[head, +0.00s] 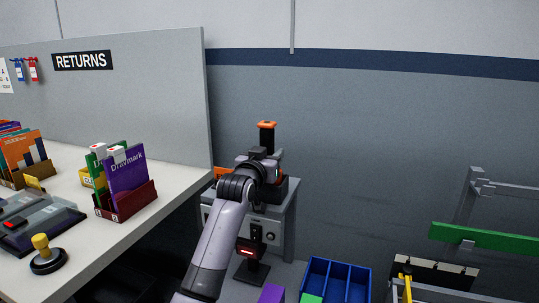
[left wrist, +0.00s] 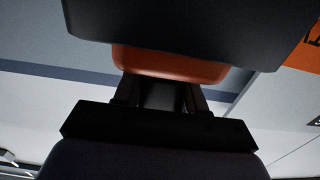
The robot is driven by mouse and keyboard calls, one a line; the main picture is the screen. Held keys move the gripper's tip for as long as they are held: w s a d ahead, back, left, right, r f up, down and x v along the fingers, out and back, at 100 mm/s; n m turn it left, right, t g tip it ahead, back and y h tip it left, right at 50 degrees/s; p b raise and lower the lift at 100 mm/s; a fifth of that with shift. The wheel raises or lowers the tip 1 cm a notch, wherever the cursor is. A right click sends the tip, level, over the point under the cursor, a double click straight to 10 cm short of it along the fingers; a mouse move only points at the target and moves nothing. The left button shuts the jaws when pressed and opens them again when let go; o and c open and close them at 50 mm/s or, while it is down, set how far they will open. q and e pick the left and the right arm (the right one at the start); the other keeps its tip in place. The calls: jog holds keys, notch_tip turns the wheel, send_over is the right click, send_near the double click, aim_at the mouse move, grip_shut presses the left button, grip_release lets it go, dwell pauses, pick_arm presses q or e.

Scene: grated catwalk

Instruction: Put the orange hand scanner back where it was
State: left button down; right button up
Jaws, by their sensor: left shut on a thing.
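The orange hand scanner (head: 267,125) shows in the head view as an orange cap on a dark body, upright above my left gripper (head: 265,152). The gripper is shut on it and holds it in front of the grey back wall, over a small grey cabinet. In the left wrist view, an orange part of the scanner (left wrist: 172,64) sits at the fingers (left wrist: 160,94), with a broad dark part above it. My forearm and wrist hide much of the cabinet top. My right gripper is out of view.
The grey cabinet (head: 283,228) stands right of the RETURNS desk (head: 150,205). A black device with a red light (head: 248,252) stands in front of it. A blue divided bin (head: 337,279) is lower right; a green-barred rack (head: 480,240) is farther right.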

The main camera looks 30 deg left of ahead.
pick_arm(q)
jog(key=shift+f, duration=0.25)
jog(key=c, duration=0.6)
grip_release()
jog(key=shift+o, duration=0.2)
jog(key=shift+f, duration=0.1)
jog(key=v, duration=0.7)
jog(key=shift+s, duration=0.15)
